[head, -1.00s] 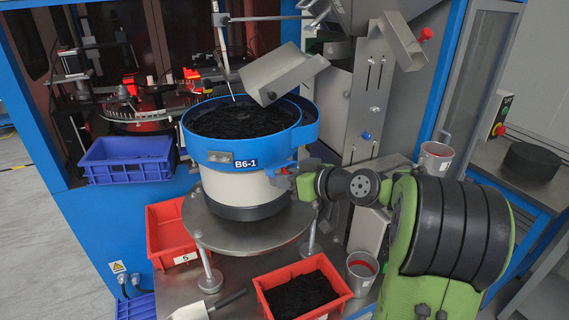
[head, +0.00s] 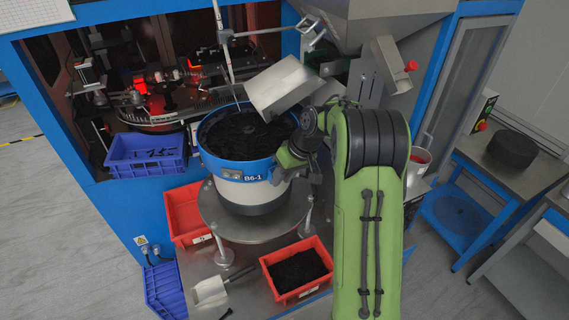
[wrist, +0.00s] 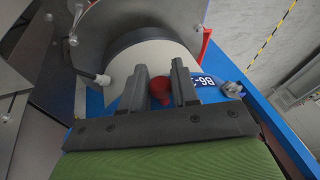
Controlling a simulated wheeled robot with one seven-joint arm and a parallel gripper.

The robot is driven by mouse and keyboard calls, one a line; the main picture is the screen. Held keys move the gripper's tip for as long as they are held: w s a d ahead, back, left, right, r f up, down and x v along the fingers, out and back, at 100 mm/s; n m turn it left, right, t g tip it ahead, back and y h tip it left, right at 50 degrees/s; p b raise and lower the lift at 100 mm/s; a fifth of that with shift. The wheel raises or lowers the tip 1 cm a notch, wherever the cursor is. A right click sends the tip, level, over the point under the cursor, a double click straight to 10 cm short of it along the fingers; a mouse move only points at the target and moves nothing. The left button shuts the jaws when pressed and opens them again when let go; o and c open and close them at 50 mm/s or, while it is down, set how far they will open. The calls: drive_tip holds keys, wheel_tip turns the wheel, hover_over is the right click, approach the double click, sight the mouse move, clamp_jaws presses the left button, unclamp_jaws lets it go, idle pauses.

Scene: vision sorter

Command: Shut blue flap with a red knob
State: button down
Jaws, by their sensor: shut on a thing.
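The round feeder bowl (head: 225,169) with its blue band and B6-1 label stands left of my arm in the head view. My gripper (wrist: 162,90) is at the bowl's right front side, with the red knob (wrist: 161,98) between its two dark fingers in the wrist view. The jaws are shut on the knob. Blue surface with the B6-1 label (wrist: 203,81) shows beside the right finger. In the head view, my arm and gripper hide the knob and most of the flap, so I cannot tell how far the flap is open.
A grey metal chute (head: 284,88) hangs over the black-filled bowl. A blue bin (head: 147,168) is at left. Red bins, one with black parts (head: 272,278), and a scoop (head: 210,291) lie below. A grey cup (head: 417,166) stands right of my arm.

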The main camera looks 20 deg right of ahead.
drive_tip(key=shift+w+r+g+h+p, duration=0.3)
drive_tip(key=shift+w+r+g+p, duration=0.2)
drive_tip(key=shift+g+p, duration=0.5)
drive_tip(key=c, duration=1)
unclamp_jaws()
drive_tip(key=shift+f, duration=0.1)
drive_tip(key=v, duration=1.5)
drive_tip(key=shift+w+d+r, duration=0.1)
drive_tip(key=shift+w+r, duration=0.15)
drive_tip(key=shift+r, duration=0.15)
